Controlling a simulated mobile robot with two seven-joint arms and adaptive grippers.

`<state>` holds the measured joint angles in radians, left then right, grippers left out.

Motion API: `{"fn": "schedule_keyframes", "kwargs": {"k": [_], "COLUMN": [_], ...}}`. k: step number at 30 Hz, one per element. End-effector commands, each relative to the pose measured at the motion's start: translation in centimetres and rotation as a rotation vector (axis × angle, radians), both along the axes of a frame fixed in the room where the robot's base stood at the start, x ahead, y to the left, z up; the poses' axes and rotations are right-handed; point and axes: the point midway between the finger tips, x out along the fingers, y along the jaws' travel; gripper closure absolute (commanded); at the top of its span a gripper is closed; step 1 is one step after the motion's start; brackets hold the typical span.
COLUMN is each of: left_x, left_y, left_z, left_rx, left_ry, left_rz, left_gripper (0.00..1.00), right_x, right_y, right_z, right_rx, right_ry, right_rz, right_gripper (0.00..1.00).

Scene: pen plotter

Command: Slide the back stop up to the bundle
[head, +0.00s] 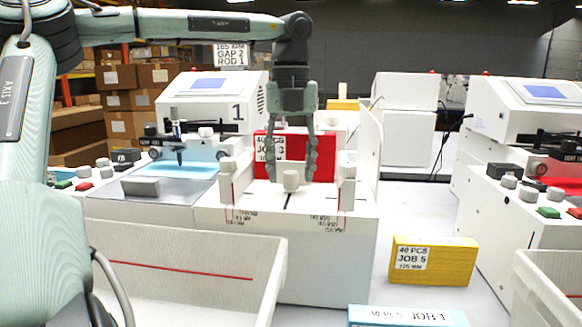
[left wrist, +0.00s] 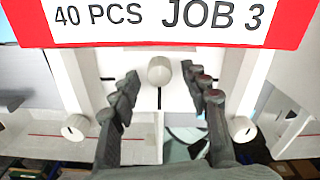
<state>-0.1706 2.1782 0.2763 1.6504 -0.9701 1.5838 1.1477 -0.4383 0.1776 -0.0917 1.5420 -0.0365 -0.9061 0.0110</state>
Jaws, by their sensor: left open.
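The red bundle labelled JOB 3 (head: 325,157) stands in the white jogging station, between its side walls. In the left wrist view the bundle (left wrist: 287,22) fills the top. The white back stop (left wrist: 118,62) is in front of the bundle, on my side; its round knob (head: 290,182) is also in the left wrist view (left wrist: 159,73). I cannot tell whether the stop touches the bundle. My left gripper (head: 293,168) points down over the stop, open. In the left wrist view its fingers (left wrist: 160,88) are on either side of the knob, apart from it. My right gripper is out of view.
White side guides with knobs (head: 347,171) flank the stop. A yellow JOB 5 bundle (head: 433,262) lies to the right, a blue JOB 1 bundle (head: 400,317) at the front. A white bin (head: 190,290) is front left. The pen plotter (head: 180,160) stands left, another machine right.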

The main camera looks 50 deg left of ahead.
Motion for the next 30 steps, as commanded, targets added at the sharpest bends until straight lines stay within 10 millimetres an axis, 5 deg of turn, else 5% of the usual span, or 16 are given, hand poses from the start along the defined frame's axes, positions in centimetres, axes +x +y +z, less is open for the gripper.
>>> {"fn": "schedule_keyframes", "kwargs": {"k": [18,30], "left_x": [0.1,0.0], "left_y": [0.0,0.0], "left_z": [10.7,11.9], "left_rx": [0.003,0.0], "left_ry": [-0.002,-0.001], "left_rz": [0.001,-0.001], "left_gripper": [0.54,0.54], "right_x": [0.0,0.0], "right_y": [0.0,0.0], "right_z": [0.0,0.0], "right_rx": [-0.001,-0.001], "right_ry": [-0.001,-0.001], "right_rz": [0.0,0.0], "right_gripper": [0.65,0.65]}}
